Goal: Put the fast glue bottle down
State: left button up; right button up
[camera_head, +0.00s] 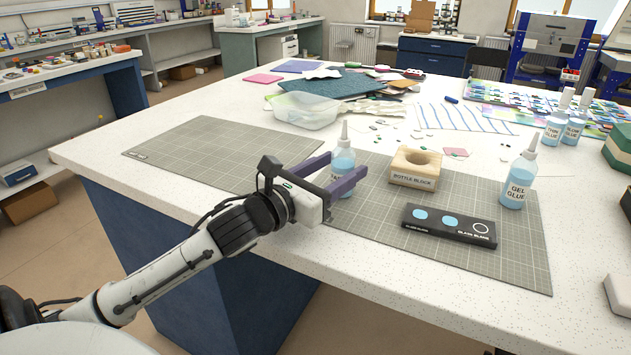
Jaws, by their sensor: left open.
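A clear bottle of pale blue liquid with a pointed nozzle (343,160) stands upright near the left end of the right-hand grey cutting mat (500,262). Its label is mostly hidden behind a finger, so I cannot read the name. My left gripper (345,167) is open, with one purple finger behind the bottle and one in front of it. Whether either finger touches it I cannot tell. The wooden bottle block (414,178), with an empty round hole in its top, stands just right of the bottle. My right gripper is not in view.
A gel glue bottle (520,178) stands at the mat's right end. Thin glue (552,131) and slow glue (573,131) bottles stand behind it. A black glass blank box (449,225) lies in front of the block. The left cutting mat (220,147) is bare.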

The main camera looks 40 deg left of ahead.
pick_arm(q)
jog(key=s, duration=0.7)
jog(key=shift+s+r, duration=0.1)
jog(key=shift+s, duration=0.3)
jog(key=shift+s, duration=0.1)
